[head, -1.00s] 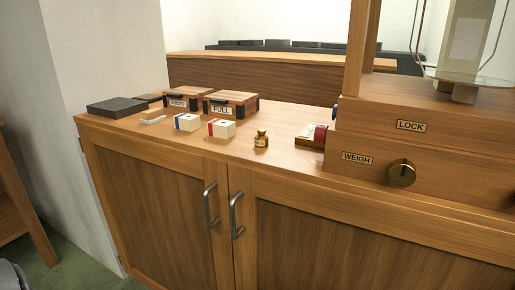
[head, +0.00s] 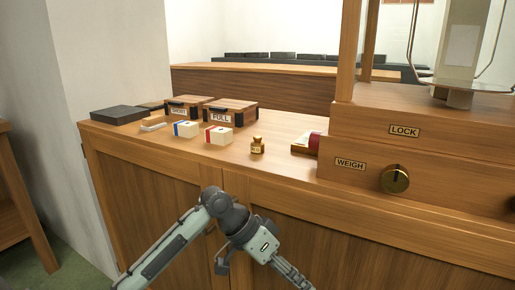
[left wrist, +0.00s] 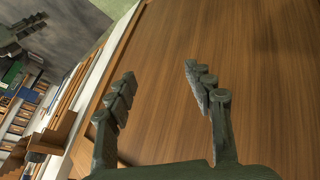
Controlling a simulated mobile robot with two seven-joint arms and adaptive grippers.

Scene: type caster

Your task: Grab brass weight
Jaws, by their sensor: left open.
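The brass weight (head: 257,147) is a small bottle-shaped piece with a knob and a pale label. It stands upright on the wooden cabinet top in the head view. My left arm has its gripper (head: 296,279) low in front of the cabinet doors, below and apart from the weight, partly cut off by the bottom edge. In the left wrist view, my left gripper (left wrist: 165,90) is open and empty, its fingers apart before a wood surface. The weight is not seen there. A dark pronged shape (left wrist: 18,37) at upper left looks like my right gripper; its opening is unclear.
Red-striped (head: 218,135) and blue-striped (head: 186,129) boxes stand left of the weight, before the FULL (head: 230,113) and SHORT (head: 187,106) cases. A dark slab (head: 119,115) lies further left. The balance base (head: 390,150) with a brass knob (head: 395,179) rises at right.

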